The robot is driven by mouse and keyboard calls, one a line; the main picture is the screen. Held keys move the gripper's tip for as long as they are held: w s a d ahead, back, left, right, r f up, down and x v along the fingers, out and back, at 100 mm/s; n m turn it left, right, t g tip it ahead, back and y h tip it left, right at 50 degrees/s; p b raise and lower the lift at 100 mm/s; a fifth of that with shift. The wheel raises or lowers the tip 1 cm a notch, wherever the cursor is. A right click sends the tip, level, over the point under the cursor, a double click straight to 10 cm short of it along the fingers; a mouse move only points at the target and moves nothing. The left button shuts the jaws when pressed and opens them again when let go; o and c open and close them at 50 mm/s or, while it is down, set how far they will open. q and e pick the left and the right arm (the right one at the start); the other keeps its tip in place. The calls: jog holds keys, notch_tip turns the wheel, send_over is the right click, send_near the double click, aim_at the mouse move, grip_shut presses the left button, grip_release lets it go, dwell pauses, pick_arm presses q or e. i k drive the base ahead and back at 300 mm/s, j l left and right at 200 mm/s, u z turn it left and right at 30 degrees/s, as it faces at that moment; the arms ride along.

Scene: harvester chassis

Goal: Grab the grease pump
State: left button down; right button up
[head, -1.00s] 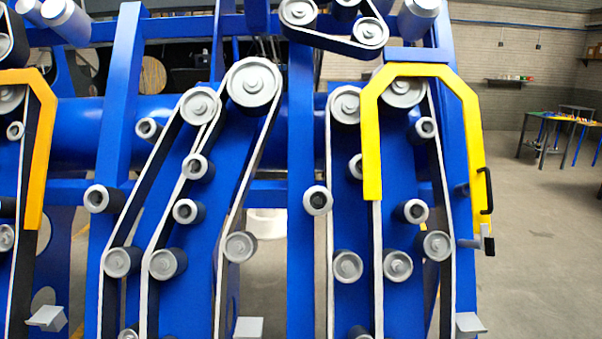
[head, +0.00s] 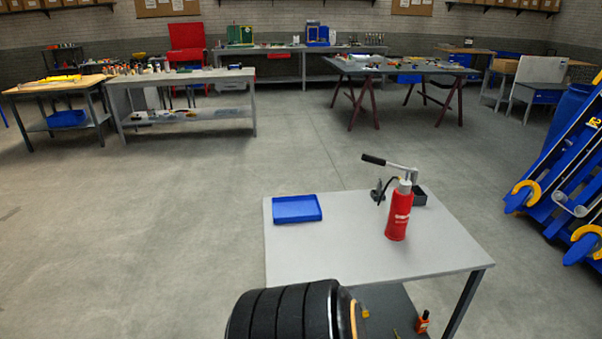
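The grease pump (head: 398,215) is a red cylinder with a grey top and a lever with a black handle pointing left. It stands upright on a light grey table (head: 340,255), towards the table's right side. Neither of my grippers shows in the head view, and nothing is seen touching the pump.
A blue tray (head: 297,209) lies on the same table, with a small dark box (head: 419,197) behind the pump. Black tyre-like rollers (head: 285,315) stand at the table's front. An orange bottle (head: 423,321) is below. Workbenches (head: 185,78) line the back; blue machinery (head: 560,180) is right. Floor is open left.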

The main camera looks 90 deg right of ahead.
aim_at(403, 196)
jog(key=z, duration=3.4)
jog(key=i+l+u, duration=0.25)
jog(key=i+l, duration=0.05)
jog(key=l, duration=0.1)
